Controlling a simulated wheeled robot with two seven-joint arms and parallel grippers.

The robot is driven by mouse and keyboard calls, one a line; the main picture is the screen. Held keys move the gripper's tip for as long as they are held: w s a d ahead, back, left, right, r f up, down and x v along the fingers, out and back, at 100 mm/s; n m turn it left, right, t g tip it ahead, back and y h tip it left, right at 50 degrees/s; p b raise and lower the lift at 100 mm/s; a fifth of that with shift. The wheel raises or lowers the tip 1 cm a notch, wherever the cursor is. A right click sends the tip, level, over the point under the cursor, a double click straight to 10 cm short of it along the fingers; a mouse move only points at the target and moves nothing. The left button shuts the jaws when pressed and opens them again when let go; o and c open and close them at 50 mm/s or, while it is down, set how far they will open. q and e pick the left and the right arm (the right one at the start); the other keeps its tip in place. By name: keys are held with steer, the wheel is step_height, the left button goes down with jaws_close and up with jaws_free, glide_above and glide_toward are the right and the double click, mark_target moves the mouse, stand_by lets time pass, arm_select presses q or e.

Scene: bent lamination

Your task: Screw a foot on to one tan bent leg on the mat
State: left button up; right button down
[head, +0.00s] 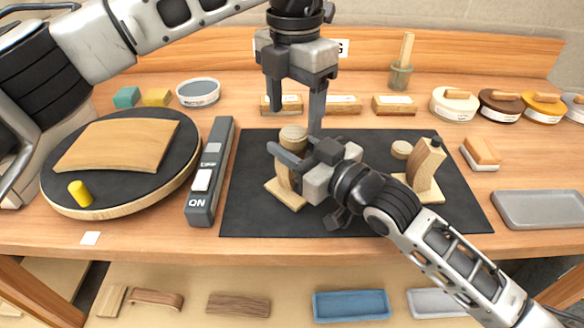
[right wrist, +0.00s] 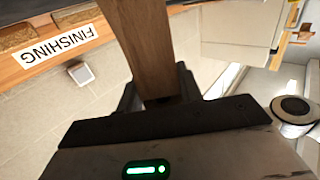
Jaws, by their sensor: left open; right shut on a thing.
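One tan bent leg (head: 284,180) stands on a pale base on the black mat (head: 345,215). A round wooden foot (head: 293,137) sits at its top; I cannot tell whether it is threaded on. My right gripper (head: 287,162) is shut on this leg, whose wood fills the right wrist view (right wrist: 145,45) between the fingers. My left gripper (head: 302,118) is open, pointing down just above the foot, with one finger to its right. A second bent leg (head: 427,165) stands on a base at the mat's right, a dark stud at its top. A loose round foot (head: 401,149) is beside it.
A round turntable (head: 60,195) with a curved board stands left, beside a grey switch bar (head: 210,170) marked ON. Wood blocks and round tins line the back. A grey tray (head: 540,208) lies right.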

arm_select(q)
step_height(320, 180, up, 8)
steer(key=shift+r, duration=0.2)
arm_select(e)
steer(key=c, duration=0.9)
jaws_free()
steer(key=shift+o, duration=0.2)
steer(key=b+v, duration=0.2)
steer(key=v, duration=1.3)
steer(key=shift+f, duration=0.1)
arm_select(q)
steer(key=shift+f, duration=1.1)
arm_select(e)
steer(key=shift+s+d, duration=0.35)
